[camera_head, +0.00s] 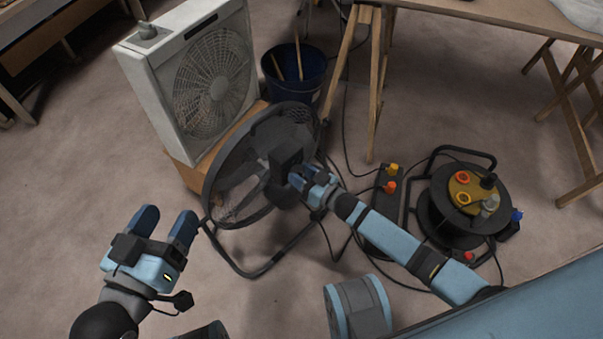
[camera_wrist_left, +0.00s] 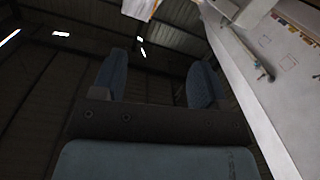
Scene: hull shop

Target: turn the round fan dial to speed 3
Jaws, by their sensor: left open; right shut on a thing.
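A black round floor fan (camera_head: 268,127) stands tilted on its tube stand, with its dark motor housing (camera_head: 285,152) facing me. My right gripper (camera_head: 301,180) reaches in from the right and is shut at the back of the housing, where the round dial would be. Its fingers hide the dial, and the speed mark cannot be read. My left gripper (camera_head: 166,217) is open and empty over the floor, left of the fan and apart from it. Its two blue fingers also show in the left wrist view (camera_wrist_left: 160,78), with nothing between them.
A white box fan (camera_head: 195,80) with a knob on top stands behind, beside a blue bucket (camera_head: 297,78). A black cable reel (camera_head: 440,215) and a power strip (camera_head: 383,215) lie right, with loose cables. A trestle table (camera_head: 480,12) stands behind.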

